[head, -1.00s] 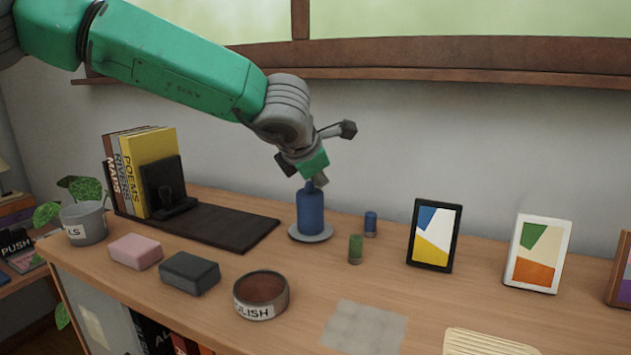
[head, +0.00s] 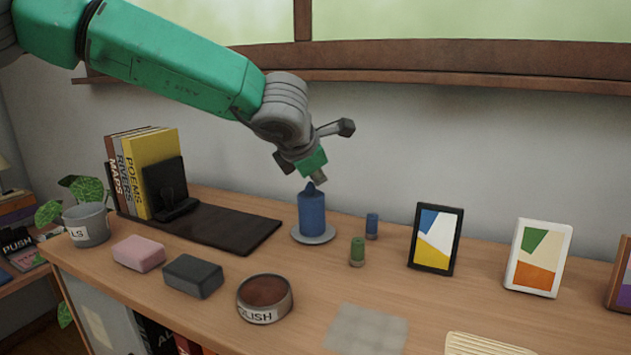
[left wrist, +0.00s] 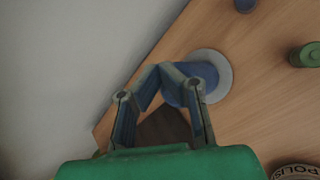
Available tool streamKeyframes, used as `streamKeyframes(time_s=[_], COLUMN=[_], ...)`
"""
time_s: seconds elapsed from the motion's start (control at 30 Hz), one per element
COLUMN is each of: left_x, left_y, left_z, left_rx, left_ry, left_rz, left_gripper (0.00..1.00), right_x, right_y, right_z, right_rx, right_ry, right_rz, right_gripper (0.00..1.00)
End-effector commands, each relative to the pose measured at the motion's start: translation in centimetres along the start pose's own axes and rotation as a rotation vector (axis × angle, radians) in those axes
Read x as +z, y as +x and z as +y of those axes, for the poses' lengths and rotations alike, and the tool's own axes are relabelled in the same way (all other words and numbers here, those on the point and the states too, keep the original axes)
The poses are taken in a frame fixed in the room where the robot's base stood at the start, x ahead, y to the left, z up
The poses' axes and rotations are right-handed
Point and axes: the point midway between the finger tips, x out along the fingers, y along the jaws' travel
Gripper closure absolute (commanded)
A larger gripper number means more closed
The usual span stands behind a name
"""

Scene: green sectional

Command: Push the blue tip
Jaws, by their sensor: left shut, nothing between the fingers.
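A blue cylinder (head: 311,216) with a small dark blue pointed tip (head: 310,187) stands upright on a round grey saucer (head: 328,238). My left gripper (head: 318,178) is shut and empty, pointing down just above and slightly right of the tip in the head view. Whether it touches the tip is unclear. In the left wrist view, my left gripper's fingers (left wrist: 164,68) meet at their ends and partly cover the blue cylinder (left wrist: 205,73) on its saucer (left wrist: 223,60). The tip is not clear there. My right gripper is not in view.
A small blue cylinder (head: 371,226) and a green one (head: 357,252) stand right of the saucer. A black bookend (head: 168,185), a dark mat (head: 225,228) and books (head: 150,170) are at left. A round bowl (head: 264,298) stands in front. Picture frames (head: 435,238) stand at right.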

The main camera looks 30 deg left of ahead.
Motion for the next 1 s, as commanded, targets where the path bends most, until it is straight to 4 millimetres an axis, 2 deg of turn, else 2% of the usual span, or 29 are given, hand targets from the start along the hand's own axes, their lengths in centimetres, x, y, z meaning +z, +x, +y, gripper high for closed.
streamKeyframes(time_s=[0.53,1.0], left_x=[3.0,2.9], left_y=[-3.9,-4.0], left_z=[2.7,2.9], left_rx=[0.002,0.000], left_ry=[0.002,0.000], left_rz=[0.000,0.000], left_gripper=[1.00,1.00], right_x=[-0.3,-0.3], right_y=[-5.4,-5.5], right_z=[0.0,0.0], right_rx=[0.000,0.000], right_ry=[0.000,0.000], right_rz=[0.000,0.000], right_gripper=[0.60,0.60])
